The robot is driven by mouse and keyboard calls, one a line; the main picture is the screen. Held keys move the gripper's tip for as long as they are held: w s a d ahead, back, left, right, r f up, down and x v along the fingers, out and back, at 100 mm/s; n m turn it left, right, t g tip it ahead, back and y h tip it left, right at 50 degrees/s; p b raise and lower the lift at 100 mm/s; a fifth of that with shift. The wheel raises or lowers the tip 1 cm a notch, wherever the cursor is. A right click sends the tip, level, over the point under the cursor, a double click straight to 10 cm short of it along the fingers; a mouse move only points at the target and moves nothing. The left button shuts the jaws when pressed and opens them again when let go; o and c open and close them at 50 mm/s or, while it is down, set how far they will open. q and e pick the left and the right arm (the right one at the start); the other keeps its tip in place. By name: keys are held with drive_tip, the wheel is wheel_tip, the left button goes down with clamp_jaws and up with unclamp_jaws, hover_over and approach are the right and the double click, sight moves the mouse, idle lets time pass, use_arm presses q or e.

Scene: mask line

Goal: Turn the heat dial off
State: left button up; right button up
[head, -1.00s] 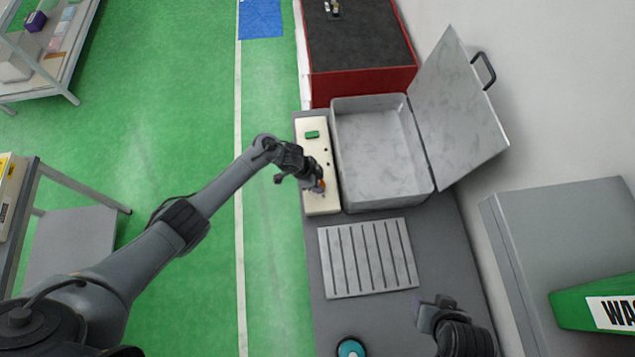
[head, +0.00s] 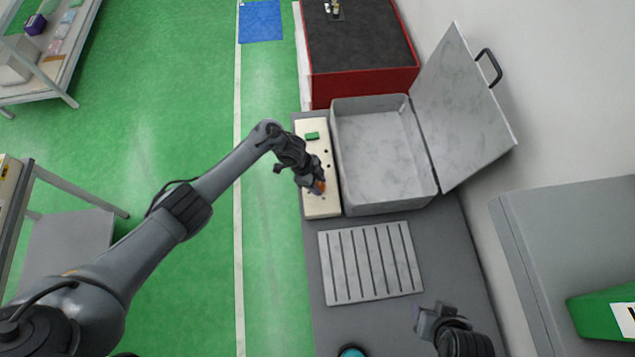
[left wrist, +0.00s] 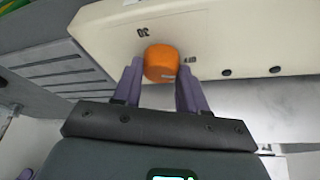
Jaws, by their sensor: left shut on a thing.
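The heat dial (left wrist: 161,63) is an orange knob on the cream control panel (left wrist: 105,30), with partly readable dark marks beside it. In the head view the orange dial (head: 321,186) shows near the front end of the panel (head: 314,148), mostly hidden by my left gripper (head: 316,188). In the left wrist view the purple fingers of my left gripper (left wrist: 160,82) stand on both sides of the dial, shut on it. My right gripper (head: 430,318) hangs over the grey bench at lower right; its fingers are too unclear to judge.
A metal basin (head: 380,150) with its lid (head: 462,115) raised stands right of the panel. A green block (head: 312,135) sits at the panel's far end. A slatted grey plate (head: 370,262) lies on the bench in front.

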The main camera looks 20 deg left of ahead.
use_arm(q)
drive_tip(key=shift+f, duration=0.1)
drive_tip(key=o, duration=1)
drive_tip(key=shift+o, duration=0.2)
drive_tip(key=shift+a+r, duration=0.15)
drive_tip(key=shift+r, duration=0.25)
drive_tip(key=v, duration=1)
drive_tip(key=shift+p, duration=0.4)
drive_tip(key=shift+s, duration=0.15)
